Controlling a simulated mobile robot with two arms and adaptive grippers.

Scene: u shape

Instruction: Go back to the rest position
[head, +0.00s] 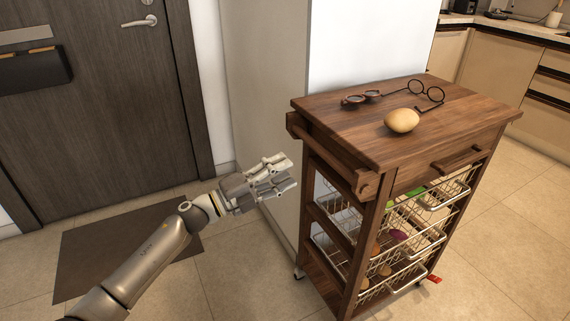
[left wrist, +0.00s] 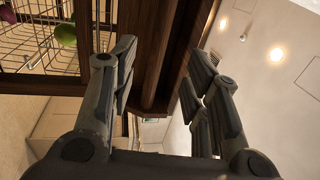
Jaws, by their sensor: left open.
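My left gripper (head: 272,175) is open and empty in the head view, to the left of the wooden kitchen cart. On the cart top lie a potato-like tan object (head: 402,120) and a pair of round glasses (head: 426,92). My right gripper is in neither view.
Wire baskets (head: 400,235) with produce fill the cart's shelves. A dark door (head: 95,110) and a dark mat (head: 115,245) are at the left. A pale wall panel (head: 262,80) stands behind the gripper. Tiled floor (head: 490,240) is clear at the right, before the kitchen cabinets (head: 545,90).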

